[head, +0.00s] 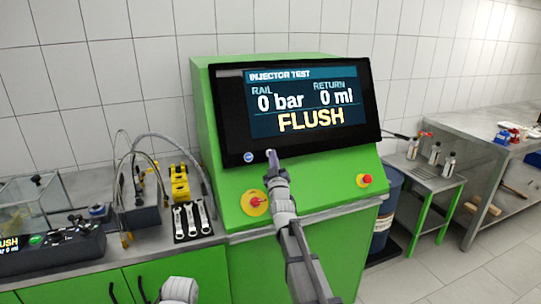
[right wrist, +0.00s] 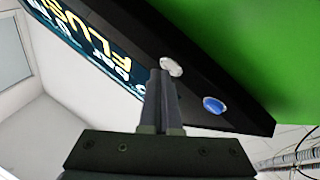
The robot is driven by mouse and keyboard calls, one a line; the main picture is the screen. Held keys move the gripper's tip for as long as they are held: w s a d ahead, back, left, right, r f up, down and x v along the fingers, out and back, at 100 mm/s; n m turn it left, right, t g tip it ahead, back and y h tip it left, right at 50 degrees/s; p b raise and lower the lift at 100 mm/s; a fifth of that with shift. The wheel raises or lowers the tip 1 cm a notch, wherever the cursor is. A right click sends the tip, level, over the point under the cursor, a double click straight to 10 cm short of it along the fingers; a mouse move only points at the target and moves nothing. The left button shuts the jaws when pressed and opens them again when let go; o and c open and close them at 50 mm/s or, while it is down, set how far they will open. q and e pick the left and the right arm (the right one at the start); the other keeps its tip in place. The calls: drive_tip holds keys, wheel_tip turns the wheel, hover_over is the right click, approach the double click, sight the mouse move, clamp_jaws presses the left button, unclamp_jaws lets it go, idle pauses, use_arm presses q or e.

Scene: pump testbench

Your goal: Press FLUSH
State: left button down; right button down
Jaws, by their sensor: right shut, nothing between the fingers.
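The green test bench (head: 228,190) carries a black screen unit (head: 229,122) whose display reads INJECTOR TEST, 0 bar, 0 ml and a large yellow FLUSH (head: 311,119). On its lower bezel is a blue button (head: 248,157), also seen in the right wrist view (right wrist: 213,105). Beside it a pale grey button (right wrist: 171,67) shows in the right wrist view; in the head view my gripper covers that spot. My right gripper (head: 271,154) is shut and empty, its tips (right wrist: 161,74) close to the grey button; I cannot tell whether they touch. My left gripper is out of view.
A red knob on a yellow disc (head: 255,202) and a red button (head: 364,181) sit on the bench front below. At left are a black box with a FLUSH display (head: 50,256), hoses and wrenches (head: 192,220). A blue barrel (head: 385,205) stands right of the bench.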

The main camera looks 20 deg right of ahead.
idle(0.5)
drive_tip(key=shift+s+r+p, duration=0.35)
drive_tip(key=shift+s, duration=0.4)
drive_tip(key=shift+s, duration=0.1)
drive_tip(key=s, duration=0.1)
drive_tip(key=s+r+p, duration=0.1)
drive_tip(key=s, duration=0.1)
drive_tip(key=s+r+p, duration=0.1)
drive_tip(key=shift+s+d, duration=0.1)
drive_tip(key=shift+s, duration=0.1)
idle(0.6)
